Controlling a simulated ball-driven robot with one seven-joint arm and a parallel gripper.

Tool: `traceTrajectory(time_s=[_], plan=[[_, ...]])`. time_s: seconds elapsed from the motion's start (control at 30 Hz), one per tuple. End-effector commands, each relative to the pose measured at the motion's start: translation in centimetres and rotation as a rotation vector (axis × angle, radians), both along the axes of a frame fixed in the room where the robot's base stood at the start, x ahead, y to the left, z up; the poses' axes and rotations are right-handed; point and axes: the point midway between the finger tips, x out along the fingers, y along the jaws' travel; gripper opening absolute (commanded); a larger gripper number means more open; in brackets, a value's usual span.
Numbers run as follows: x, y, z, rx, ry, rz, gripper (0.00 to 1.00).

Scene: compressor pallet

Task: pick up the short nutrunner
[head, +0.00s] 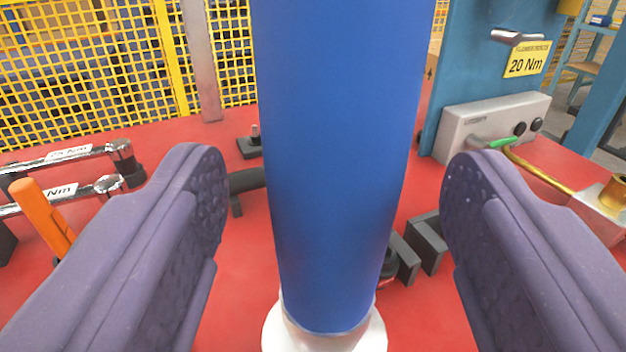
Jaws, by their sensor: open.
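A large blue upright cylinder (338,160) fills the middle of the view, with a white round collar (325,338) at its lower end. It looks like the body of the nutrunner, but its top is cut off, so I cannot tell its length. My gripper (335,175) is open, with one purple finger on each side of the blue cylinder. Gaps show between the cylinder and both fingers, so neither appears to touch it. The cylinder hides part of the bench behind it.
Torque wrenches (62,160) and an orange handle (42,215) lie left on the red bench (240,300). Dark blocks (425,245) sit behind the cylinder. A grey box (490,120) and blue post (480,60) stand right. Yellow mesh fence (80,60) is behind.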

Motion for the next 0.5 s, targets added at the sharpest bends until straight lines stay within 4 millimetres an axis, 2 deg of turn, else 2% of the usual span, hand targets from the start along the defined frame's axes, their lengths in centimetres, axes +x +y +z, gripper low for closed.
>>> traceTrajectory(time_s=[0.03,0.17,0.4,0.43,0.5], plan=[[0.9,0.1,-0.3,-0.002,-0.004,0.003,0.68],[2.5,-0.1,-0.1,-0.002,-0.001,0.001,0.68],[2.8,-0.1,0.0,-0.001,0.0,0.0,0.68],[2.8,-0.1,0.0,-0.001,0.0,0.0,0.66],[2.8,-0.1,0.0,-0.001,0.0,0.0,0.5]])
